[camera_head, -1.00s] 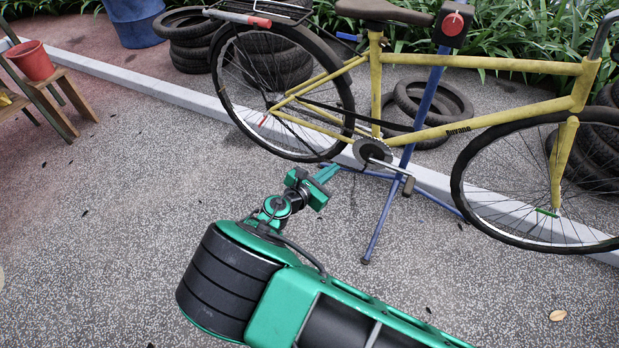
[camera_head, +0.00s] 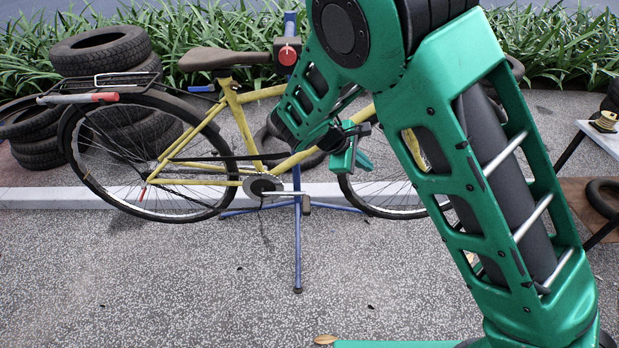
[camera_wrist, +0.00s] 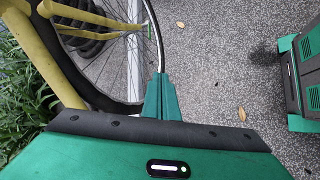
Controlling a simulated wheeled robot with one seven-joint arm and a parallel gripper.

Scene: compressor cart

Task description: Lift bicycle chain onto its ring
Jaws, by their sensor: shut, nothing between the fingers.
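The yellow bicycle (camera_head: 225,130) hangs on a blue repair stand (camera_head: 297,235). Its grey chainring (camera_head: 262,188) shows near the stand's post. A thin dark line (camera_head: 264,230) is at the ground below the ring; I cannot tell whether it is chain or shadow. How the chain sits on the ring is too small to tell. My gripper (camera_head: 366,164) is shut and empty, right of and above the chainring, in front of the front wheel. In the wrist view my shut fingers (camera_wrist: 161,88) overlap the front wheel's rim (camera_wrist: 160,45); the chain and ring are out of that view.
Stacked tyres (camera_head: 108,50) stand behind the rear wheel. A pale kerb (camera_head: 25,198) runs behind the bicycle. A table edge (camera_head: 600,135) with a spool (camera_head: 604,121) is at the right. The paving (camera_head: 130,290) in front is open.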

